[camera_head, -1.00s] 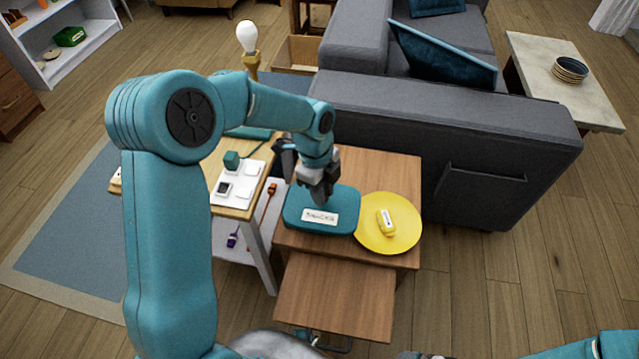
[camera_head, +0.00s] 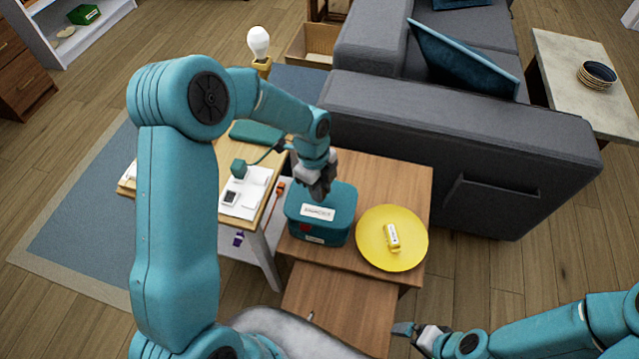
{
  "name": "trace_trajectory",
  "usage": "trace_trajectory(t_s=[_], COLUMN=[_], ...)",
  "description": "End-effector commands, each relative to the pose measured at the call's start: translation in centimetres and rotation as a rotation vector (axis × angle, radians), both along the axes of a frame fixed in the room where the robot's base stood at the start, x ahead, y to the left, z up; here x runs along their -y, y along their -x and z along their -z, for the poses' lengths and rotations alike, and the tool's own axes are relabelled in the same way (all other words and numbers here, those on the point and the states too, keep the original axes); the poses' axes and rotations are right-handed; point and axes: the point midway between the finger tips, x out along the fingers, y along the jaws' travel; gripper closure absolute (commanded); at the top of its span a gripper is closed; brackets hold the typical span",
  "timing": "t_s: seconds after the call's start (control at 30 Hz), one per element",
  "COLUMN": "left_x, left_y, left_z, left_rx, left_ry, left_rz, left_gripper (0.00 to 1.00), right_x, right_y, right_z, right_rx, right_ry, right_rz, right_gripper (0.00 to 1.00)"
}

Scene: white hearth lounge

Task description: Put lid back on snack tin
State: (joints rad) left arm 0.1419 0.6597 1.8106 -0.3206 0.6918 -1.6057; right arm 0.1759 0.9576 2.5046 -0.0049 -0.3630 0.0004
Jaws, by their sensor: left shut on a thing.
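The teal snack tin (camera_head: 322,238) stands on the wooden side table, with a small label and a red mark on its front. Its teal lid (camera_head: 340,196), with a white label, sits on top, lined up with the tin's walls. I cannot tell whether it is fully seated. My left gripper (camera_head: 318,190) is shut on the lid at its back middle, and the fingers hide the grip point. My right gripper (camera_head: 408,330) is low at the right, in front of the table and away from the tin. Its jaw opening is unclear.
A yellow plate (camera_head: 372,251) with a small yellow packet (camera_head: 392,237) is just right of the tin. A lower wooden surface (camera_head: 340,310) juts out in front. The grey sofa (camera_head: 460,150) stands behind.

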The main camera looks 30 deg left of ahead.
Motion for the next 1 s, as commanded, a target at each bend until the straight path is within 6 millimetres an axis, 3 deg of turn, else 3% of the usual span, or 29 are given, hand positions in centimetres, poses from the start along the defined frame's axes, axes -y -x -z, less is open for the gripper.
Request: trace_trajectory(t_s=[0.63, 1.0], left_x=[-0.1, -0.2], left_y=[0.0, -0.2], left_z=[5.7, 6.3], left_rx=[0.001, 0.001], left_ry=[-0.001, -0.001], left_rz=[-0.002, -0.003], left_gripper=[1.0, 1.0], right_x=[0.0, 0.0], right_y=[0.0, 0.0], right_z=[4.3, 4.6], right_rx=[0.0, 0.0], right_ry=[0.0, 0.0], right_rz=[0.0, 0.0], right_gripper=[0.0, 0.0])
